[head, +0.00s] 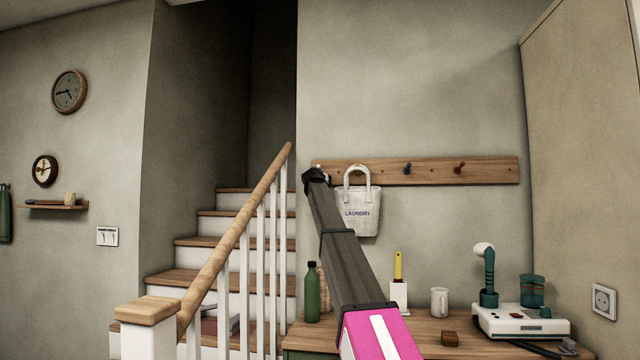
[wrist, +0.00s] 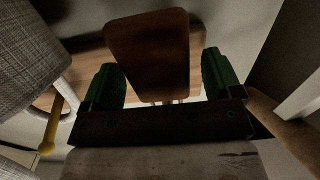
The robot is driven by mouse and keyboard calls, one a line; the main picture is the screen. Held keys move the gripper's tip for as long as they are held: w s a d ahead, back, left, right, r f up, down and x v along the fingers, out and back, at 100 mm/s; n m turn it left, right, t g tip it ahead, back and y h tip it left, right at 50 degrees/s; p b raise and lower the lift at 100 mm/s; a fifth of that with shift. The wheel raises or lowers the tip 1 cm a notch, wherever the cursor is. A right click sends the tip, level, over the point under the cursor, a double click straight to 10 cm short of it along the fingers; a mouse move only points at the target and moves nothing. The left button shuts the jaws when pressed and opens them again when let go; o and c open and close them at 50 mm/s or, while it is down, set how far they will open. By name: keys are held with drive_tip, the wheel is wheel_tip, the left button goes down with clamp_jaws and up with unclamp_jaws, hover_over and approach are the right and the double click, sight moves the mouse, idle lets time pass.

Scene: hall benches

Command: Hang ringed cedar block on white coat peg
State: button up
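My gripper (head: 317,176) is at the left end of the wooden peg rail (head: 500,171). In the wrist view its two green fingers (wrist: 160,82) stand apart, with a dark red-brown block (wrist: 150,45), apparently the ringed cedar block, between and beyond them. Narrow gaps show between the block and both fingers. Small pale bits show under the block's lower edge; I cannot tell whether they are ring or peg.
A laundry bag (head: 358,222) hangs just right of my gripper. Blue (head: 407,169) and red (head: 459,168) pegs are farther right. Below, the bench (head: 425,325) holds a green bottle (head: 312,294), yellow-handled brush (head: 398,268), mug (head: 439,301), small brown block (head: 450,339) and white device (head: 520,322).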

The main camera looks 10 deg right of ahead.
drive_tip(key=shift+s, duration=0.1)
drive_tip(key=v, duration=1)
drive_tip(key=shift+s+a, duration=0.15)
drive_tip(key=shift+s, duration=0.2)
